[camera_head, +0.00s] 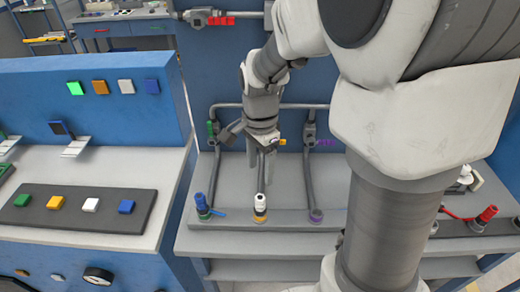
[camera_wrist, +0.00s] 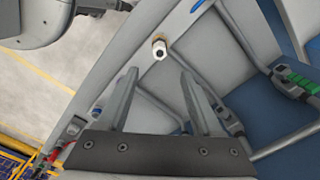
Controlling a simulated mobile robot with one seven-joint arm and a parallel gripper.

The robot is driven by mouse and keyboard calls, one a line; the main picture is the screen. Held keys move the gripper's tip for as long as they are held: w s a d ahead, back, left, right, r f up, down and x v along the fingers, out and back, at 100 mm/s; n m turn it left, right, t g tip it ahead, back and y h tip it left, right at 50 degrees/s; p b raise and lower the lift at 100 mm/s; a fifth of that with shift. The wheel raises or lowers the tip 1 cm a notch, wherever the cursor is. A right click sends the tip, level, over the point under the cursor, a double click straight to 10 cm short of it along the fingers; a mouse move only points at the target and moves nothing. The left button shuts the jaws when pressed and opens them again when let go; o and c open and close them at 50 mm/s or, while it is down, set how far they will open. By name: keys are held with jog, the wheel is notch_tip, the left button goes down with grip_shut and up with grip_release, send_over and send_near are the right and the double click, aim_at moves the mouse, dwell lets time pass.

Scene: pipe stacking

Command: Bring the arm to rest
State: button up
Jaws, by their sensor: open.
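My gripper (camera_head: 262,165) hangs above the grey bench, behind the middle stand in the head view. Its two fingers (camera_wrist: 157,76) are apart, with nothing seen between them. A white pipe piece (camera_head: 260,200) sits upright on a yellow-ringed base (camera_head: 260,217); its top also shows beyond the fingertips in the wrist view (camera_wrist: 159,50), apart from them. A blue pipe piece (camera_head: 201,201) stands on the left base, partly in the wrist view (camera_wrist: 196,5). The purple-ringed base (camera_head: 315,216) on the right carries no tall piece.
Grey pipes (camera_head: 309,165) run up behind the bases to a blue back wall. A red piece (camera_head: 487,213) stands at the far right. A panel with coloured buttons (camera_head: 80,207) is at the left. My arm hides part of the right bench.

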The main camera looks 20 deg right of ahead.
jog(key=s+r+n+t, duration=0.5)
jog(key=s+r+n, duration=0.8)
jog(key=s+n, duration=0.1)
jog(key=shift+t, duration=0.3)
jog(key=shift+r, duration=0.1)
dwell(0.7)
